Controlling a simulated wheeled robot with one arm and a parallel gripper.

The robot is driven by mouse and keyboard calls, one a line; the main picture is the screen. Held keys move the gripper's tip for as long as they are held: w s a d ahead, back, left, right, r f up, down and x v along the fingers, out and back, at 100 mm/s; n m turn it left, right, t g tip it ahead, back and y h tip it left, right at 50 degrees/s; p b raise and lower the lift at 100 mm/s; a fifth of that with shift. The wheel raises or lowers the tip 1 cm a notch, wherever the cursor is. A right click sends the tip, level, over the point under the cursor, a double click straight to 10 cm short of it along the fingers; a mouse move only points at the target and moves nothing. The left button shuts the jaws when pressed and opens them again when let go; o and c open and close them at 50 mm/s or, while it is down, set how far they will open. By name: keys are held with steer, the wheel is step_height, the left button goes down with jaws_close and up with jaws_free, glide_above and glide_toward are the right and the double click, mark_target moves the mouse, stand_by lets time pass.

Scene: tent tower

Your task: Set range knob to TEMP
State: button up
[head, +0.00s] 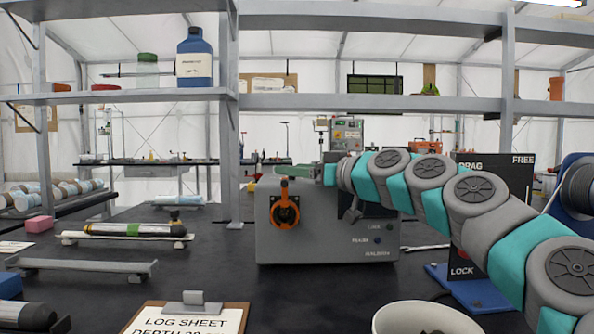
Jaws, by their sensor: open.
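A grey instrument box (280,242) stands on the dark bench in the middle of the head view. Its left front carries a round orange and black dial (286,210). I cannot make out the word TEMP or tell which control is the range knob. My arm reaches in from the right.
A white bowl (425,318) and a clipboard log sheet (185,319) lie at the front. A black DRAG/FREE/LOCK board (490,165) stands at right behind my arm. Core tubes on a rack (125,238) lie left. A shelf (130,98) crosses above.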

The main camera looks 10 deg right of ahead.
steer(key=b+v, duration=0.1)
steer(key=v, duration=0.6)
steer(key=shift+s+d, duration=0.2)
steer(key=shift+s, duration=0.2)
